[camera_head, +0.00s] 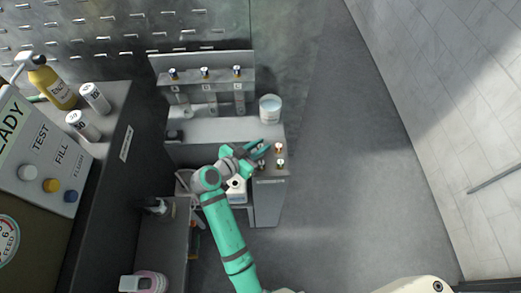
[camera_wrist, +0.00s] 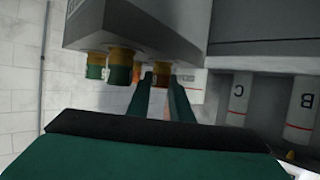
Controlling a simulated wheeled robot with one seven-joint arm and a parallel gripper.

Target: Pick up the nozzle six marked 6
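Small metal-and-coloured nozzles stand near the right end of the grey bench: one with an orange band (camera_head: 280,147) and one with a green band (camera_head: 280,163). A third small dark one is partly hidden near my arm. No number 6 is readable, so I cannot tell which is nozzle six.
A white tub (camera_head: 270,108) stands behind my gripper on the bench. Three nozzles (camera_head: 205,73) sit along the back rail above labelled holders. A tall dark counter (camera_head: 115,120) with bottles and a control panel is at left.

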